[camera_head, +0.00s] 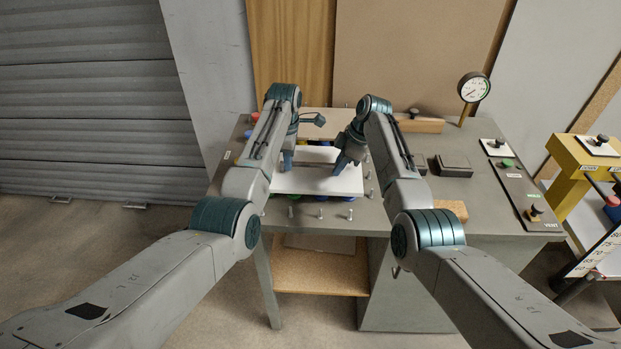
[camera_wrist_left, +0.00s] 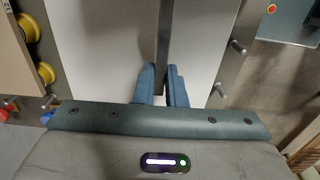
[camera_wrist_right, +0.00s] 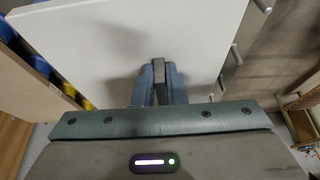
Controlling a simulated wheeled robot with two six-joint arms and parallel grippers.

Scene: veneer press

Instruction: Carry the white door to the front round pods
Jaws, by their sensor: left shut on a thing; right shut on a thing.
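The white door (camera_head: 317,184) lies flat at the front of the grey press table. It also shows in the left wrist view (camera_wrist_left: 105,55) and the right wrist view (camera_wrist_right: 95,50). A dark bar (camera_wrist_left: 163,45) runs along its top face. My left gripper (camera_head: 288,166) is shut on this bar at the left. My right gripper (camera_head: 341,167) is shut on the bar's other part (camera_wrist_right: 158,70), farther right. Blue and green round pods (camera_head: 293,197) show at the door's front edge, mostly hidden under it. Whether the door touches them cannot be told.
Several upright metal pins (camera_head: 320,213) stand along the table (camera_head: 440,210) in front of and beside the door. A tan board (camera_head: 330,121) lies behind it. Dark blocks (camera_head: 453,166), a gauge (camera_head: 474,87) and a control panel (camera_head: 525,200) occupy the right.

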